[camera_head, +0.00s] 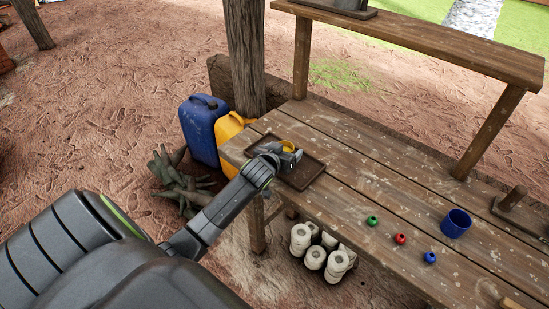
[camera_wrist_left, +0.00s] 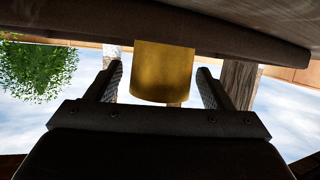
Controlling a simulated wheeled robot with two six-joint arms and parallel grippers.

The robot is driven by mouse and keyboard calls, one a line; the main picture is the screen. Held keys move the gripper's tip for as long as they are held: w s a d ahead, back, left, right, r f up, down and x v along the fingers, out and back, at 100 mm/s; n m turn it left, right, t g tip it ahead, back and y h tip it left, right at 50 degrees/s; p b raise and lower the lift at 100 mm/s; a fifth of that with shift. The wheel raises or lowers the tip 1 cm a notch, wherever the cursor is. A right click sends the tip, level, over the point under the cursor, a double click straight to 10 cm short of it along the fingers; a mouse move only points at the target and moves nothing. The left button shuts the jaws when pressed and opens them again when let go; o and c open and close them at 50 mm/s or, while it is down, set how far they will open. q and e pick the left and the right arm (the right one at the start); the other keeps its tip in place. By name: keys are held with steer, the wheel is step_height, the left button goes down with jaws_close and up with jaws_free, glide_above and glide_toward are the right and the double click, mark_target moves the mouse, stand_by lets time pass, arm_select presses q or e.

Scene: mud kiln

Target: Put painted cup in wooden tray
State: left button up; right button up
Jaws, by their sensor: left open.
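The wooden tray (camera_head: 300,178) is a dark, low-rimmed square near the left end of the workbench. A yellow cup (camera_head: 287,146), which I take as the painted cup, stands at the tray's far part, partly hidden by my left gripper (camera_head: 287,155). In the left wrist view, which is upside down, the yellow cup (camera_wrist_left: 163,72) lies between the two spread fingers, with a gap on each side. The tray's rim (camera_wrist_left: 150,38) hides the cup's lower end. My left gripper is open. My right gripper is not in view.
A blue cup (camera_head: 456,223) and small green (camera_head: 373,221), red (camera_head: 400,239) and blue (camera_head: 430,257) pieces are on the bench to the right. A wooden post and a raised shelf (camera_head: 430,40) stand behind. Blue (camera_head: 203,128) and yellow (camera_head: 230,130) jerrycans stand beyond the bench's left end.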

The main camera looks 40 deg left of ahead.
arm_select(q)
steer(key=v, duration=1)
steer(key=shift+f, duration=0.1)
steer(key=s+d+f+m+g, duration=0.1)
steer(key=s+d+f+g, duration=0.15)
steer(key=s, duration=0.65)
steer(key=s+d+f+m+g+h, duration=0.1)
steer(key=s+f+g, duration=0.25)
steer(key=s, duration=0.55)
steer(key=s+d+f+g, duration=0.2)
steer(key=s+g, duration=0.1)
steer(key=s, duration=0.6)
step_height(320, 180, down, 26)
steer(key=s+a+g, duration=0.1)
steer(key=s+g, duration=0.1)
steer(key=s+d+f+h, duration=0.1)
steer(key=s+f, duration=1.3)
steer(key=shift+f+g, duration=0.3)
steer(key=shift+g, duration=0.1)
